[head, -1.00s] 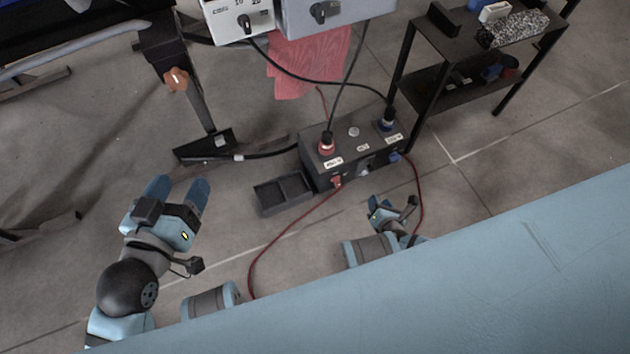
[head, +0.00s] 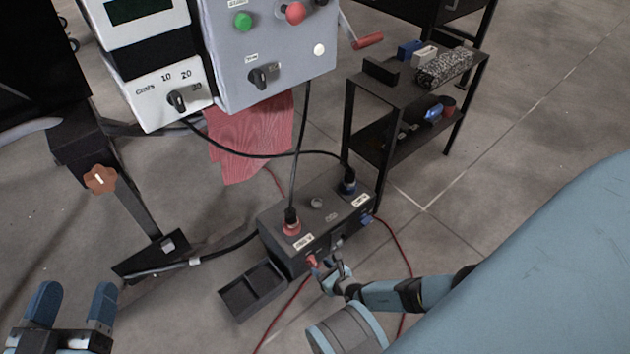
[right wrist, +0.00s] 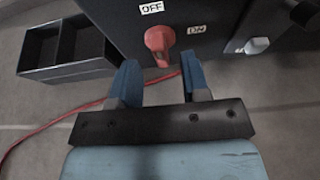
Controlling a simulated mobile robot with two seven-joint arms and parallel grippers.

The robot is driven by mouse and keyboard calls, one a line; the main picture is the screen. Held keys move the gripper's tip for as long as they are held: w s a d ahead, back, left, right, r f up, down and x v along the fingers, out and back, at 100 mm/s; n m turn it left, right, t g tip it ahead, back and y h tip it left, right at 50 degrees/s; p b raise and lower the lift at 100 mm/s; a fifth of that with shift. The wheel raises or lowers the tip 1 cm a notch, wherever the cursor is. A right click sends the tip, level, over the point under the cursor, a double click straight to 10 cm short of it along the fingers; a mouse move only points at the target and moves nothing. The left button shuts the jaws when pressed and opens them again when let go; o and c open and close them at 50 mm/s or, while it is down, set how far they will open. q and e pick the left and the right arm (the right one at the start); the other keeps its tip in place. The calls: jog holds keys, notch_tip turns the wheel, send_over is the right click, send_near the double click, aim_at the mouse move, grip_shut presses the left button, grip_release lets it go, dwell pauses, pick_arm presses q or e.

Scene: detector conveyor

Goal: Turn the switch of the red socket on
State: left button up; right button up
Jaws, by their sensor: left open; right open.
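The red socket (head: 291,226) with a black plug in it sits on top of the dark socket box (head: 330,212). Its red switch (right wrist: 159,40) shows large in the right wrist view, on the box's front face between an OFF label (right wrist: 152,8) and an ON label (right wrist: 196,29). The knob lies nearer OFF, its lower end pointing down. My right gripper (right wrist: 160,82) is open, its blue fingers on either side just below the knob, apart from it as far as I can tell. In the head view the red switch (head: 312,261) is beside that gripper. My left gripper (head: 72,300) is open and empty at lower left.
A black two-part tray (head: 252,290) lies in front of the box. A blue socket (head: 347,184) is on the box's right. Red and black cables run around it. A dark shelf (head: 415,90) stands behind right; a grey control panel (head: 270,50) rises behind.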

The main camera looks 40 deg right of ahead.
aim_at(316, 264)
jog(key=b+x, duration=0.1)
jog(key=x, duration=0.2)
jog(key=shift+w+f, duration=0.15)
pick_arm(q)
jog(key=shift+w+a+r+m+t, duration=0.3)
jog(key=shift+w+m, duration=0.1)
jog(key=shift+m, duration=0.3)
pick_arm(e)
jog(key=shift+w+a, duration=0.1)
jog(key=shift+w, duration=0.15)
jog(key=c, duration=0.7)
pick_arm(q)
jog(key=shift+f, duration=0.1)
